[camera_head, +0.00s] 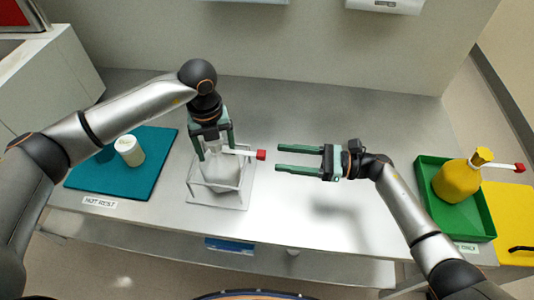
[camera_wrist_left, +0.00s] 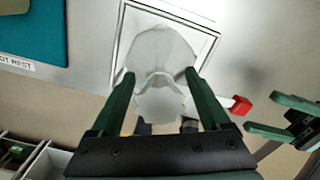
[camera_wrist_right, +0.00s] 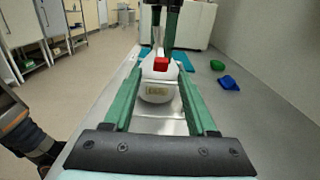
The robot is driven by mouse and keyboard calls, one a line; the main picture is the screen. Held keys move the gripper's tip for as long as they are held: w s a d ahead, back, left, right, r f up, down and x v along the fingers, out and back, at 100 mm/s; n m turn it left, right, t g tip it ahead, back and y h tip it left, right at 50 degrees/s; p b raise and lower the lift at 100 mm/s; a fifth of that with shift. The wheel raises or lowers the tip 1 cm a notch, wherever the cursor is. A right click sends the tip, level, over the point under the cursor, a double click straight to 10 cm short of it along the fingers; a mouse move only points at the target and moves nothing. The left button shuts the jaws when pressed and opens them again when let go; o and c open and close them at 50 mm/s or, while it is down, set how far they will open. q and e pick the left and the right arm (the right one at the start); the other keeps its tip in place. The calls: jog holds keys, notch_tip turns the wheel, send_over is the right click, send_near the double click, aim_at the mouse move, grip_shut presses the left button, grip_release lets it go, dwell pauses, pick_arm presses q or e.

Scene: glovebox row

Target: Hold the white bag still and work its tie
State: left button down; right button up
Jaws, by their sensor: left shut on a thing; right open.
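My left gripper (camera_head: 215,150) comes down from above and is shut on the bag's gathered neck. The bag's body shows between the fingers in the left wrist view (camera_wrist_left: 160,52). The white tie (camera_head: 242,152) sticks out to the right from the neck and ends in a red tab (camera_head: 261,155). My right gripper (camera_head: 278,158) is open and empty, level, pointing left. Its fingertips are just right of the red tab, which appears centred between the fingers in the right wrist view (camera_wrist_right: 161,64).
A white jar (camera_head: 129,151) stands on a teal mat (camera_head: 95,178) at left. A yellow bag (camera_head: 457,180) with its own red-tipped tie sits in a green tray (camera_head: 424,170) at right.

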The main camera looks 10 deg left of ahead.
aim_at(252, 154)
jog(key=a, duration=0.5)
jog(key=c, duration=0.9)
grip_shut()
jog(key=shift+s, duration=0.1)
dwell(0.4)
